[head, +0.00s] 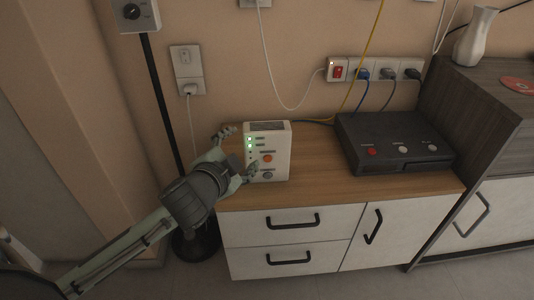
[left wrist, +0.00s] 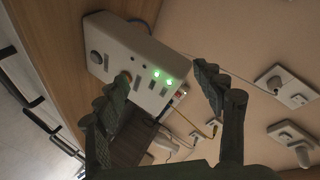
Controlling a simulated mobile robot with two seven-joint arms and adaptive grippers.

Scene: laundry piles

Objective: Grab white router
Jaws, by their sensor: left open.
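The white router (head: 275,165) stands upright on the wooden top of the low cabinet, with green lights, an orange button and a grey knob on its front. It also shows in the left wrist view (left wrist: 128,47). My left gripper (head: 237,150) is open at the router's left front side. In the left wrist view my left gripper (left wrist: 162,82) has its fingers spread, one overlapping the router's face near the orange button and the other past the end with the green lights. I cannot tell whether a finger touches it. My right gripper is not in view.
A black box with buttons (head: 390,142) sits on the cabinet (head: 440,183) to the right. A power strip (head: 375,69) with plugs and cables is on the wall behind. A black pole (head: 163,100) stands left. A taller cabinet with a white vase (head: 475,37) is at right.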

